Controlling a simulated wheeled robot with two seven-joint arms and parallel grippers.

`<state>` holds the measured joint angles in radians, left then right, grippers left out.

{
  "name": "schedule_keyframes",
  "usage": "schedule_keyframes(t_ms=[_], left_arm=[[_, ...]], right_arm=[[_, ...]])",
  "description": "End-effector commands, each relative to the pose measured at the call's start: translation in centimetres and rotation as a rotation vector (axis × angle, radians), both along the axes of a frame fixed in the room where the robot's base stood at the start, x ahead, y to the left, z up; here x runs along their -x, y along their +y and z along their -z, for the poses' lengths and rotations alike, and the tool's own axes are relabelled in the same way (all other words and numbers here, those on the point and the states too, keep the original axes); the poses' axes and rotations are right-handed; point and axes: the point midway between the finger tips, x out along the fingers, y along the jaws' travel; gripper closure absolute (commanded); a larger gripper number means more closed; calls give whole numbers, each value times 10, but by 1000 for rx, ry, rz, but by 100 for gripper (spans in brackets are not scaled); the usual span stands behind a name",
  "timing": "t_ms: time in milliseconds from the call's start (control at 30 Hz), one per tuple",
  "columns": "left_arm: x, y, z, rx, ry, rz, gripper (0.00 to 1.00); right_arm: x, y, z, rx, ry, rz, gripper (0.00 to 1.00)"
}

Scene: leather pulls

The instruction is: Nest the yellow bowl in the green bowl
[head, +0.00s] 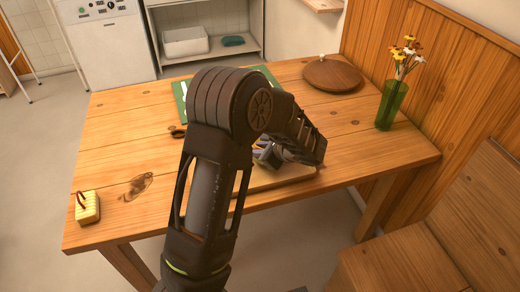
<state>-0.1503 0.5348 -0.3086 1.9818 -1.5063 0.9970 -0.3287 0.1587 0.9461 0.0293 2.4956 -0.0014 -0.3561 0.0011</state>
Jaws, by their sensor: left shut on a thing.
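My left gripper (268,154) is low over the middle of the table, above a light wooden board (283,178). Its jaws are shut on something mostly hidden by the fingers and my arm. A small sliver of yellow shows beside the fingers, which fits the yellow bowl, but its shape cannot be made out. The green bowl cannot be picked out; my arm covers much of the middle of the table. My right gripper is not in view.
A wooden bench (410,258) stands at the front right. The table's left part is mostly clear.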

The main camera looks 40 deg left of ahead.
Motion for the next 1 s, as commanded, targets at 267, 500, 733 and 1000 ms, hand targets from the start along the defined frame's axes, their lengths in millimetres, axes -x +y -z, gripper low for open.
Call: schedule_keyframes(t_ms=[267, 500, 733, 1000], left_arm=[[4, -5, 11, 17, 15, 6, 68], [2, -5, 10, 16, 13, 7, 57], [2, -5, 9, 15, 10, 7, 57], [1, -4, 7, 15, 9, 8, 57]], right_arm=[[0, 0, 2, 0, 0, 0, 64], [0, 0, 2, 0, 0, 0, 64], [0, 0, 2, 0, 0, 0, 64], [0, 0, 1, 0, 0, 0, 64]])
